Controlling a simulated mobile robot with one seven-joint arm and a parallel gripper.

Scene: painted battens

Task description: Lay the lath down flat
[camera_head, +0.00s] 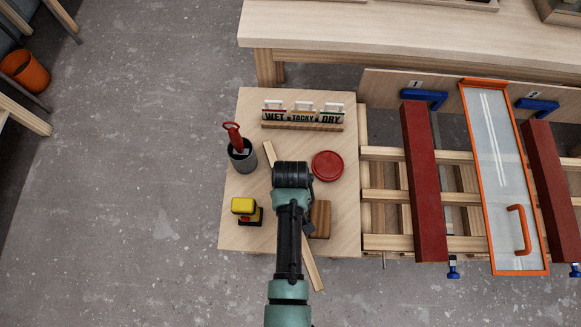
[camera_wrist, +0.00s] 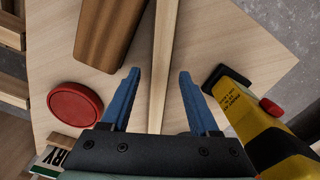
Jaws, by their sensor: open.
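The lath (camera_wrist: 164,55) is a long, thin strip of pale wood on the small wooden table. It appears to stand on its narrow edge, with two long faces showing in the wrist view. In the head view, its front end (camera_head: 313,270) reaches past the table's front edge, and my arm covers its middle. My gripper (camera_wrist: 159,74) is open above the table, with one blue finger on each side of the lath and a gap on both sides. In the head view my wrist hides the fingers.
The table (camera_head: 240,125) also holds a red lid (camera_head: 327,165), a brown block (camera_head: 320,218), a yellow-black tool (camera_head: 244,210), a grey cup (camera_head: 243,158) with a red-handled tool, and a WET-TACKY-DRY rack (camera_head: 303,118). Red battens (camera_head: 425,180) lie on a rack at right.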

